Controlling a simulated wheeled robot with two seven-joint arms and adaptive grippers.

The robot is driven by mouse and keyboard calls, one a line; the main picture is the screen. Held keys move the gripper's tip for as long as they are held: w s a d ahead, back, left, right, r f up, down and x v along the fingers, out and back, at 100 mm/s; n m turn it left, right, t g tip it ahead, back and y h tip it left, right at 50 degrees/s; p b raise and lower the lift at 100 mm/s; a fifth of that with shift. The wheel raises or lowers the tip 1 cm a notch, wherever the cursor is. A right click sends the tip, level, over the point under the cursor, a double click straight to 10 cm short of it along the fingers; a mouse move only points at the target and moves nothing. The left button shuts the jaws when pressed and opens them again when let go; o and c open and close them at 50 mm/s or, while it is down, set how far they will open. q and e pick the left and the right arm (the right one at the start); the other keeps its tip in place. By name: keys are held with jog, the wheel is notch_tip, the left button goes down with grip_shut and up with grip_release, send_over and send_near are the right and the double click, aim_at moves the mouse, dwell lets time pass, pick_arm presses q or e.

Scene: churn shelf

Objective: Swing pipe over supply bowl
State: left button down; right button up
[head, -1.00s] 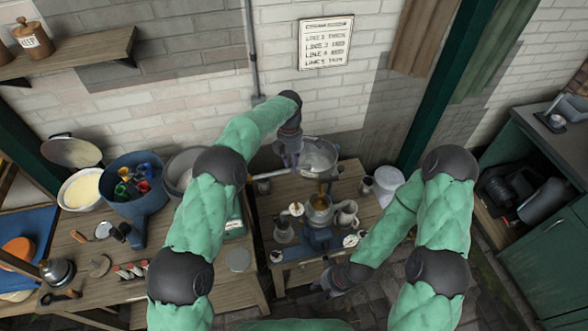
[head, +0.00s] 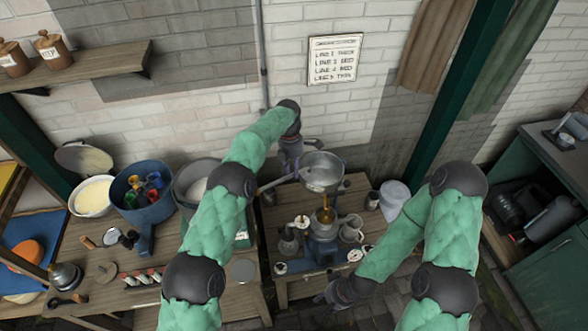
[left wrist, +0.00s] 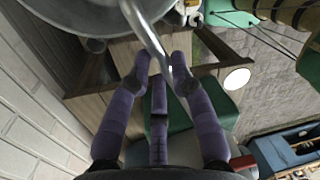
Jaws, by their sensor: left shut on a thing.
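A grey metal pipe (head: 276,183) slants from the lower left up towards a wide metal bowl (head: 322,172), which seems to be the supply bowl. My left gripper (head: 297,165) is shut on the pipe beside the bowl's left rim. In the left wrist view the pipe (left wrist: 148,35) runs down between the fingertips (left wrist: 163,72), and the bowl (left wrist: 85,22) fills the upper left. A golden upright part (head: 326,212) shows below the bowl, above the blue-based machine (head: 322,250). My right gripper (head: 335,292) is low in front of the machine; its fingers are too small to read.
The wooden table to the left holds a blue tub (head: 142,198), a cream-filled bowl (head: 92,195) and a grey pot (head: 192,182). Small jugs (head: 351,229) stand round the machine. A brick wall stands close behind, with a green post (head: 445,100) to the right.

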pick_arm(q)
jog(key=c, duration=1.1)
grip_release()
jog(key=shift+w+a, duration=0.1)
jog(key=shift+a, duration=0.05)
jog(key=shift+r, duration=0.1)
jog(key=r, duration=0.4)
jog(key=w+r, duration=0.1)
jog(key=r, duration=0.2)
jog(key=a+r, duration=0.1)
jog(key=r, duration=0.3)
jog(key=shift+w+r, duration=0.25)
jog(key=shift+r, duration=0.1)
